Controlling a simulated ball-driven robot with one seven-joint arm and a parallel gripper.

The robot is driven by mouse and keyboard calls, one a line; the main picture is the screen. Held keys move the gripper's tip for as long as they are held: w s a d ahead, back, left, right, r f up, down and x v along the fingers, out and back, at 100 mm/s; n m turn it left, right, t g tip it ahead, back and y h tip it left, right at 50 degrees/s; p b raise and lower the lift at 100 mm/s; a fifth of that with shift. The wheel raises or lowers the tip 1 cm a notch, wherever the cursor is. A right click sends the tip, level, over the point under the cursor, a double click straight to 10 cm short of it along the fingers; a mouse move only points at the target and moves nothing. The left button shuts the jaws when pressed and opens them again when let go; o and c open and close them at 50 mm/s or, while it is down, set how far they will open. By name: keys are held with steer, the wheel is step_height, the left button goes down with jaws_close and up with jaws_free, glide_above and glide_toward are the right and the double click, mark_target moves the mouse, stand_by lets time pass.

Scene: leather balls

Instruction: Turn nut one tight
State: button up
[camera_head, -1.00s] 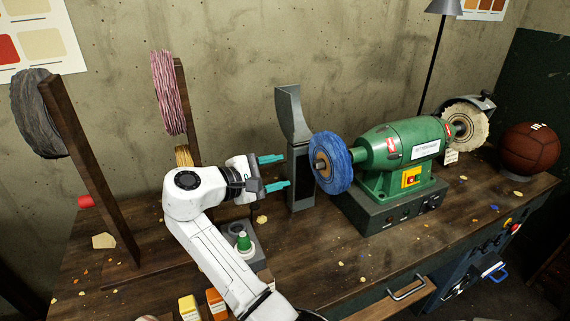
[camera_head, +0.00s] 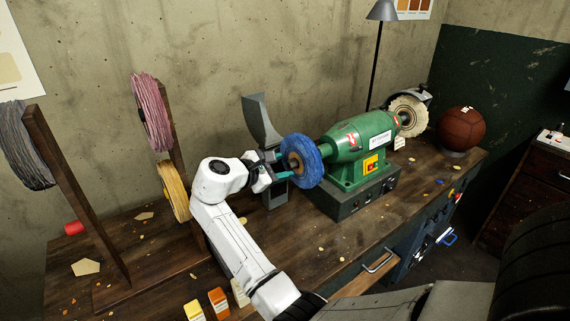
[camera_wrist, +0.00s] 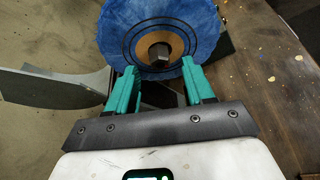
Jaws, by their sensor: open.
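A blue cloth buffing wheel (camera_head: 308,155) sits on the left shaft of a green bench polisher (camera_head: 355,145). In the wrist view the wheel (camera_wrist: 200,18) shows a tan hub disc with a dark hex nut (camera_wrist: 160,52) at its middle, which I take to be nut one. My gripper (camera_wrist: 159,66) is open, its teal fingers spread below and to either side of the nut, pointing at the wheel. No grip on the nut shows. In the head view my gripper (camera_head: 282,166) is close to the wheel's left face, and the nut is hard to make out.
A grey curved stand (camera_head: 263,122) rises just behind my gripper. Thread spools on wooden posts, pink (camera_head: 150,112) and yellow (camera_head: 174,190), stand to the left. A leather ball (camera_head: 461,130) sits at the right. The bench front (camera_head: 330,240) is mostly clear, with small scraps.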

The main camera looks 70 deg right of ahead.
mark_target(292, 164)
steer(key=shift+x, duration=1.4)
jaws_close()
